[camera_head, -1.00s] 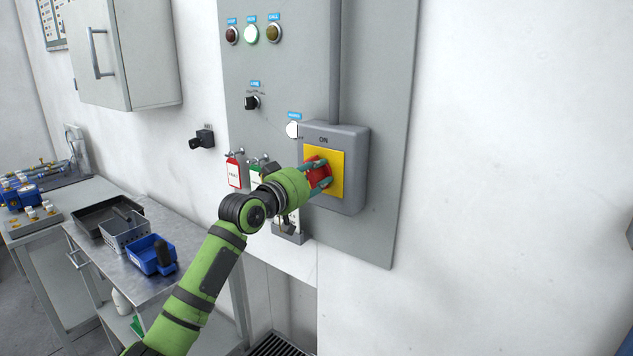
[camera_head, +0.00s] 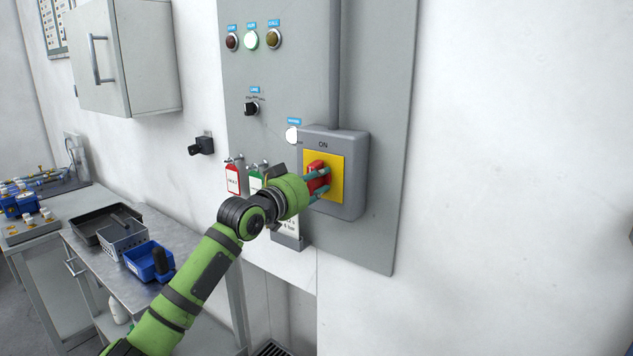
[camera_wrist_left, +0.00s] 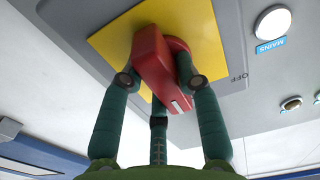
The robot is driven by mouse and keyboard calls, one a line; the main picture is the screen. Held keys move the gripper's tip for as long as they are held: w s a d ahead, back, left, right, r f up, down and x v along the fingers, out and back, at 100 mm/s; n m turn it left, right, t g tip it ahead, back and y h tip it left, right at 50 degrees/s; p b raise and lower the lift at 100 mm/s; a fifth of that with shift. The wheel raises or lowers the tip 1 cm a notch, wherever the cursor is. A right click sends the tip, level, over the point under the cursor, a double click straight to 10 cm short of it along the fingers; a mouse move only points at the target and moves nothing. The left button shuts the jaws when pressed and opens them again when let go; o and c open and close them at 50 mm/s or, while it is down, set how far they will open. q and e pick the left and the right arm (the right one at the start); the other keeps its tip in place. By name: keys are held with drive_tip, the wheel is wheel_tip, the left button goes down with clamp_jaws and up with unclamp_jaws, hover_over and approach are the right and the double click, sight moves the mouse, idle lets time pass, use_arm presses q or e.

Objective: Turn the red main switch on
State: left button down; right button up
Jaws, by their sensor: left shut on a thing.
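The red main switch handle (camera_head: 317,166) sits on a yellow plate (camera_head: 337,178) on a grey switch box (camera_head: 350,205). "ON" is printed above the plate. My left gripper (camera_head: 320,184) is at the handle, its fingers shut around it. In the left wrist view the fingers (camera_wrist_left: 160,85) flank the red handle (camera_wrist_left: 150,65), which has a white mark near its end. "OFF" is printed beside the yellow plate (camera_wrist_left: 120,40) there. The fingers hide part of the handle in the head view. My right gripper is out of view.
A white round lamp (camera_head: 293,134) labelled MAINS is left of the box. A black knob (camera_head: 251,108) and several lamps are higher on the panel. A blue bin (camera_head: 149,262) stands on the bench at left.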

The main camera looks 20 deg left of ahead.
use_arm(q)
drive_tip(key=c, duration=0.9)
unclamp_jaws()
drive_tip(key=v, duration=1.2)
